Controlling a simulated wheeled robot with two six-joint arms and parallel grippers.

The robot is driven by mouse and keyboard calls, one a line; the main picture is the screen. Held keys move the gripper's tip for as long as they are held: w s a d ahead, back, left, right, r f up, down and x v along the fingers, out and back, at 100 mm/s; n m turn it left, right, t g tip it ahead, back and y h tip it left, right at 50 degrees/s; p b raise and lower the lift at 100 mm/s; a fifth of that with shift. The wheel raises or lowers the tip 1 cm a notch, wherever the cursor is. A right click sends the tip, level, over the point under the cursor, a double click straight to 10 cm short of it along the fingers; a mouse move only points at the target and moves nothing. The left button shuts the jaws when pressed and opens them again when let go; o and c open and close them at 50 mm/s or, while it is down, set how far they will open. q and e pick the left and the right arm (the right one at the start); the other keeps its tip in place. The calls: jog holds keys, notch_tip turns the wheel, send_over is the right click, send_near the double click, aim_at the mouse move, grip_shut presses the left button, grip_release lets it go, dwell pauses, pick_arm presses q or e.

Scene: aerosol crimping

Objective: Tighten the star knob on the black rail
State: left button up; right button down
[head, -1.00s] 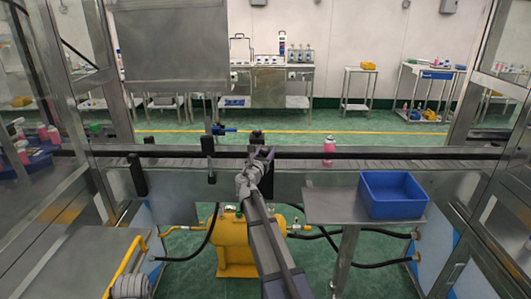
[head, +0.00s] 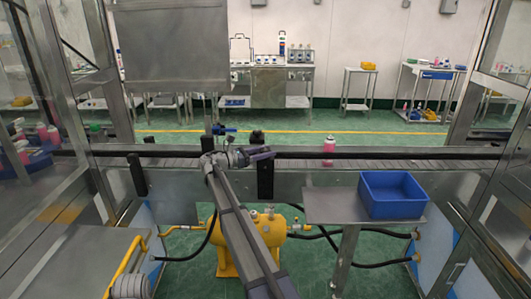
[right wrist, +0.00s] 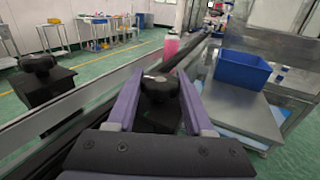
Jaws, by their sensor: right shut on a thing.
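The black rail (head: 400,153) runs across the head view, and it also shows in the right wrist view (right wrist: 187,62). The black star knob (right wrist: 160,86) sits between the two purple fingers of my right gripper (right wrist: 158,88) in the right wrist view, and the gripper is shut on it. In the head view my right gripper (head: 264,154) lies over the rail with its fingers pointing right, hiding the knob there. A second black knob (right wrist: 40,65) stands apart, at the left of the right wrist view; it shows behind the rail in the head view (head: 256,136). My left gripper is out of view.
A blue bin (head: 393,211) sits on a metal side table (head: 335,209) at the right. Black brackets (head: 265,181) hang along the rail. A yellow tank (head: 284,226) stands below.

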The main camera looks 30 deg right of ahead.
jog(key=shift+w+m+g, duration=0.1)
jog(key=shift+m+g, duration=0.5)
jog(key=shift+g, duration=0.4)
jog(key=shift+g+y, duration=0.3)
jog(key=shift+c, duration=1.4)
grip_release()
jog(key=v, duration=0.7)
jog(key=shift+a, duration=0.35)
